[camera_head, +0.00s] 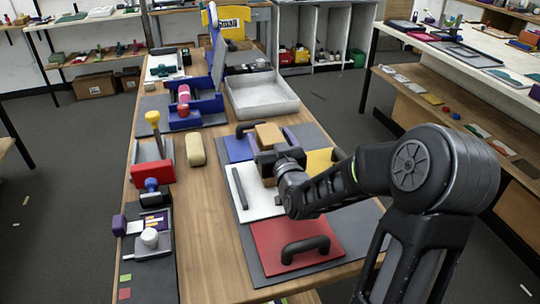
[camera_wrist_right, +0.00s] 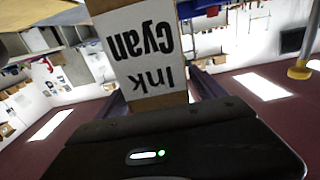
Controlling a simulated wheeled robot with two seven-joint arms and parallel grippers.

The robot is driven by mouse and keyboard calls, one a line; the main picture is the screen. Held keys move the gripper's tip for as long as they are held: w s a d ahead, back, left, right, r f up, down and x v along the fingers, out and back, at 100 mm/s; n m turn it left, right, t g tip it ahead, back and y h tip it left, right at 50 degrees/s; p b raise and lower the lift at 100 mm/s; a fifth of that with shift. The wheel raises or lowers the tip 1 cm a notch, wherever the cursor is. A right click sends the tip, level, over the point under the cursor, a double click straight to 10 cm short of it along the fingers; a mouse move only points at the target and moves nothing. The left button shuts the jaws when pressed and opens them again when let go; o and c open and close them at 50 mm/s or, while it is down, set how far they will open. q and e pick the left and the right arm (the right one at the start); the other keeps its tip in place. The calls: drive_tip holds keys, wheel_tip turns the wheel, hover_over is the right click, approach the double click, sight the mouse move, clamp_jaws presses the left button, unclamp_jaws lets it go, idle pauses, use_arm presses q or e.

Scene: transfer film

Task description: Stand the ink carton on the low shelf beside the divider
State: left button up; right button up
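The ink carton (camera_head: 268,135) is a brown box in the head view. In the right wrist view the ink carton (camera_wrist_right: 145,50) has a white label reading "Ink cyan", upside down in the picture. My right gripper (camera_head: 275,158) is over the work table, with a dark finger on each side of the carton in the wrist view; it is shut on it. Low shelves show at the right (camera_head: 465,115) and at the back left (camera_head: 100,60). White upright dividers (camera_head: 313,35) stand in the back cabinet. I cannot tell which shelf the task means. My left gripper is out of view.
The long wooden table (camera_head: 205,225) carries colored plates with black handles, including a red plate (camera_head: 290,240). A grey tray (camera_head: 262,95) and a blue stand (camera_head: 205,105) are farther back. Tools line the left edge. Dark floor is free left and right of the table.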

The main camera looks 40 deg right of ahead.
clamp_jaws()
idle(0.7)
drive_tip(key=shift+r, duration=0.1)
